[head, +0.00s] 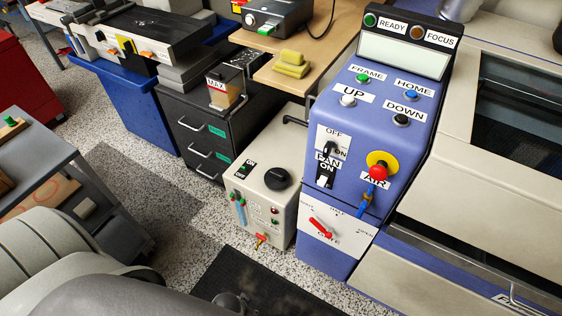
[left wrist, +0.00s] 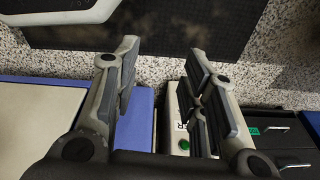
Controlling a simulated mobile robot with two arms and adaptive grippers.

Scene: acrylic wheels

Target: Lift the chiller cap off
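The chiller is a cream box (head: 263,213) on the floor, left of the blue control panel. Its black round cap (head: 278,179) sits on the top face, seated flat as far as I can tell. My left gripper (left wrist: 160,75) is open in the left wrist view, its two fingers apart with nothing between them. Part of a cream box with a green button (left wrist: 184,145), seemingly the chiller, shows beyond the right finger. The cap cannot be made out there. In the head view, my grey arm parts fill the lower left, and neither gripper can be made out.
The blue control panel (head: 368,130), with a red knob (head: 378,172), stands close right of the chiller. Black drawers (head: 205,135) and a wooden bench (head: 305,50) stand behind. A dark mat (head: 262,290) lies in front. A grey cart (head: 65,170) stands at left.

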